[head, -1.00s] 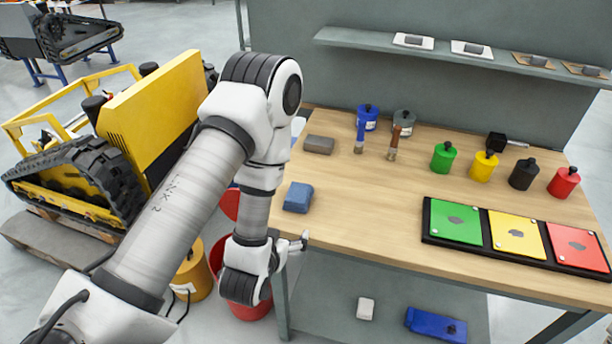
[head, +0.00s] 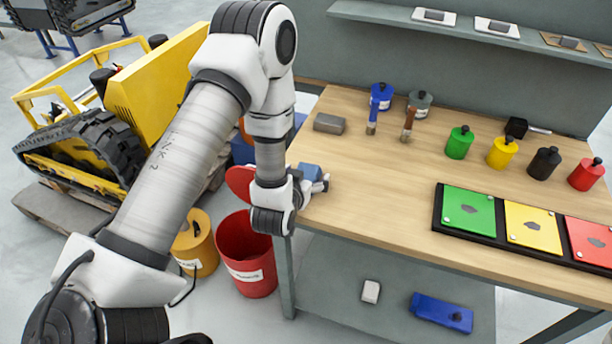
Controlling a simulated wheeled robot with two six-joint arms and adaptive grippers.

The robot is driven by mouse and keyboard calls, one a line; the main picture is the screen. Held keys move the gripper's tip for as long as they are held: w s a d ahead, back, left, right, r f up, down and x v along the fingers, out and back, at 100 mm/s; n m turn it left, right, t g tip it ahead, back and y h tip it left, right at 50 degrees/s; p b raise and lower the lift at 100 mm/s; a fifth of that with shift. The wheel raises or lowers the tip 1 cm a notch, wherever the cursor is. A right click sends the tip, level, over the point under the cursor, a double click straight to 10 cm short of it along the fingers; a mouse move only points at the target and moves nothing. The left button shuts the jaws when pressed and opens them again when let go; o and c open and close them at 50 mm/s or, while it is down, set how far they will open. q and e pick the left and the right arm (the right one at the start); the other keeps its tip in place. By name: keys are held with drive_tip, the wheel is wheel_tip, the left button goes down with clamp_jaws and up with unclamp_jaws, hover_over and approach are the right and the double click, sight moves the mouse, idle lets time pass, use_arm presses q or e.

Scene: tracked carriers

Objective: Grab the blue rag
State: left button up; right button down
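The blue rag (head: 311,171) is a small folded block at the left edge of the wooden workbench. My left gripper (head: 322,184) is at the rag, in front of it and over its near side. The gripper and wrist cover part of the rag. The fingers are small and seen from the side, so I cannot tell whether they are around the rag or only beside it. My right gripper is not in view.
A grey-brown block (head: 329,123) lies behind the rag on the workbench (head: 375,195). Two brushes, several coloured pots and a tray of coloured plates (head: 469,210) stand further right. A red bin (head: 246,262) and a yellow can (head: 194,248) stand below on the floor.

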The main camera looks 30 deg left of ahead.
use_arm(q)
drive_tip(key=c, duration=1.1)
